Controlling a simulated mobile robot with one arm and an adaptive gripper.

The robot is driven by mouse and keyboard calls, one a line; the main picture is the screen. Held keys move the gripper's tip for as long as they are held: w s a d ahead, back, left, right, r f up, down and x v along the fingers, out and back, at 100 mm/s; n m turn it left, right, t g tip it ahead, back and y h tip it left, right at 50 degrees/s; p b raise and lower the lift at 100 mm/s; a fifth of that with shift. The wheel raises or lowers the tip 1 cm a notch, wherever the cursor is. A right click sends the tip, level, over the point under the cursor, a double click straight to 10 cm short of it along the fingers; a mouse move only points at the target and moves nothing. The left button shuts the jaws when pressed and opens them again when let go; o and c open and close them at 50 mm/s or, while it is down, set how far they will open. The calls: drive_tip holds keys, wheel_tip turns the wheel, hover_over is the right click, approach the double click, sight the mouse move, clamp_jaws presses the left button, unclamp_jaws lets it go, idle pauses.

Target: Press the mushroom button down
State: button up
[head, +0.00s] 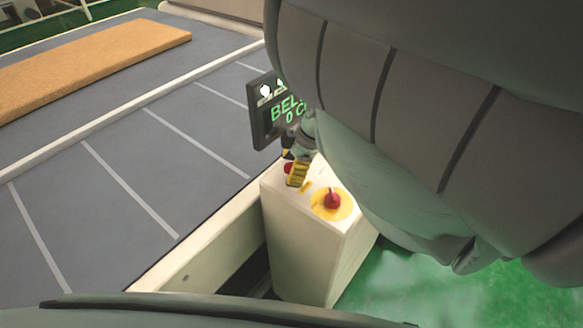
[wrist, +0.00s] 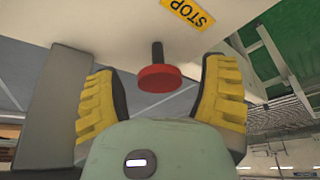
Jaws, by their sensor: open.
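A red mushroom button on a black stem (wrist: 158,78) shows in the wrist view, between the two yellow finger pads of my open gripper (wrist: 158,100). No contact is clear. In the head view my gripper (head: 293,167) is over the far end of the control box top, with red (head: 288,168) partly hidden beside its finger. A second red button (head: 332,200) on a yellow disc is nearer on the same box, clear of the fingers. How far the button is pressed cannot be told.
The cream control box (head: 305,240) stands beside a grey conveyor belt (head: 120,150). A dark display with green text (head: 262,110) is behind my gripper. A yellow STOP label (wrist: 188,12) is on the box. Green floor (head: 430,270) is at right.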

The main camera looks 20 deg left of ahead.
idle(0.3)
drive_tip(key=shift+f, duration=0.1)
clamp_jaws()
idle(0.4)
